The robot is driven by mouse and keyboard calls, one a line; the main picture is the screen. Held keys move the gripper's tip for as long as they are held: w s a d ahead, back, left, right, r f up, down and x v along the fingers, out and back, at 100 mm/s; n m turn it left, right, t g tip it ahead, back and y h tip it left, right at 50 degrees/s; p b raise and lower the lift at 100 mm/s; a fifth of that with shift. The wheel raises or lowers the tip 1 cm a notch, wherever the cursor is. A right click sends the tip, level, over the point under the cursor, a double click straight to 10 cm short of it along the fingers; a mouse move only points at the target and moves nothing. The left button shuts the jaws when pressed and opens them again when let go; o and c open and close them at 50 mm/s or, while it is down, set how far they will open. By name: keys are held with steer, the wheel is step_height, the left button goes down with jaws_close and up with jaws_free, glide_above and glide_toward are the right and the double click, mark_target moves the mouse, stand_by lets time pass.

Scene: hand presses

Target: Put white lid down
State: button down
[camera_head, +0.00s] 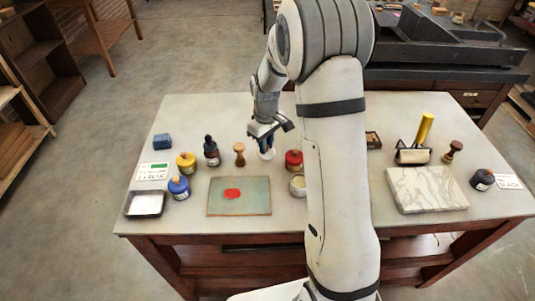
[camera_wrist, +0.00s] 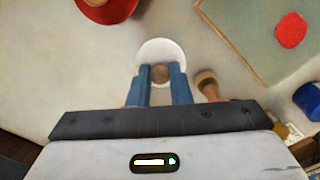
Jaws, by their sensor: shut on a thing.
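My gripper (camera_head: 265,140) is over the back middle of the table, between a wooden-handled tool and a red-lidded jar. In the wrist view my gripper (camera_wrist: 160,72) has its two blue fingers shut on the brown knob of the round white lid (camera_wrist: 160,47). The lid (camera_head: 268,155) shows small and pale under the fingers in the head view. I cannot tell if it touches the table. An open jar with pale contents (camera_head: 297,186) stands in front of the red-lidded jar, partly hidden by my arm.
The wooden-handled tool (camera_head: 239,154) is close left of the lid; the red-lidded jar (camera_head: 293,160) is right. A green slab with red ink (camera_head: 255,196) lies in front. Yellow (camera_head: 186,163) and blue (camera_head: 179,188) jars stand left. The table (camera_head: 215,110) is bare behind.

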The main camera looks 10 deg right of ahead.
steer(key=shift+f, duration=2.05)
steer(key=shift+f, duration=0.1)
steer(key=c, duration=1.3)
jaws_free()
step_height(320, 180, up, 12)
steer(key=shift+s+f, duration=0.1)
steer(key=s+r+m+t, duration=0.1)
steer(key=s+r+m, duration=0.1)
steer(key=s, duration=0.6)
steer(key=s+r+m, duration=0.2)
steer(key=s+r, duration=0.1)
steer(key=s, duration=0.6)
steer(key=s+r+m+t, duration=0.1)
steer(key=s+r+m, duration=0.1)
steer(key=s, duration=0.7)
steer(key=shift+d+r+m+t, duration=0.3)
steer(key=shift+r+m, duration=0.1)
steer(key=shift+r, duration=0.3)
